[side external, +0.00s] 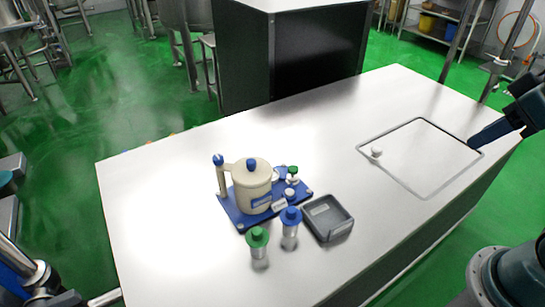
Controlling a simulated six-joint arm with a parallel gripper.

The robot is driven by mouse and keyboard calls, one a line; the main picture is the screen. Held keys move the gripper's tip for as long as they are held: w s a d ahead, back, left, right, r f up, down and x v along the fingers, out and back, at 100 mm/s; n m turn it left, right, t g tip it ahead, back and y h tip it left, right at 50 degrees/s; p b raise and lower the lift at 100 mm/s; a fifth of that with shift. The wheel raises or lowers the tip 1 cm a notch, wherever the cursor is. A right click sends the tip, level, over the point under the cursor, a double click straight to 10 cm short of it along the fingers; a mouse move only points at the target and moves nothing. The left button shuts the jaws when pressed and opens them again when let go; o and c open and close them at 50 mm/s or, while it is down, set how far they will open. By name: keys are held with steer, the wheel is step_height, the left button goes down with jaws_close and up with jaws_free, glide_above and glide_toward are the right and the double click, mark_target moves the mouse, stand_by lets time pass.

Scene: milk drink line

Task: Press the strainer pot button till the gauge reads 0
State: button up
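A cream strainer pot (253,192) with a blue knob on its lid stands upright on a blue base plate (241,227), left of the table's middle. Its upright handle at the left has a blue cap (218,160), which may be the button. A blue label shows on the pot's front; I cannot make out a gauge reading. At the right edge, a dark blue arm end that may be my gripper (487,134) reaches over the table's outlined area, far from the pot. Its fingers cannot be made out.
Two canisters, one green-topped (257,238) and one blue-topped (291,215), stand in front of the plate. A dark grey tray (328,235) lies to their right. A small white knob (376,151) sits in the outlined area (420,180). The table between is clear.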

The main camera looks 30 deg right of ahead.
steer(key=shift+c, duration=0.3)
jaws_close()
stand_by(1.3)
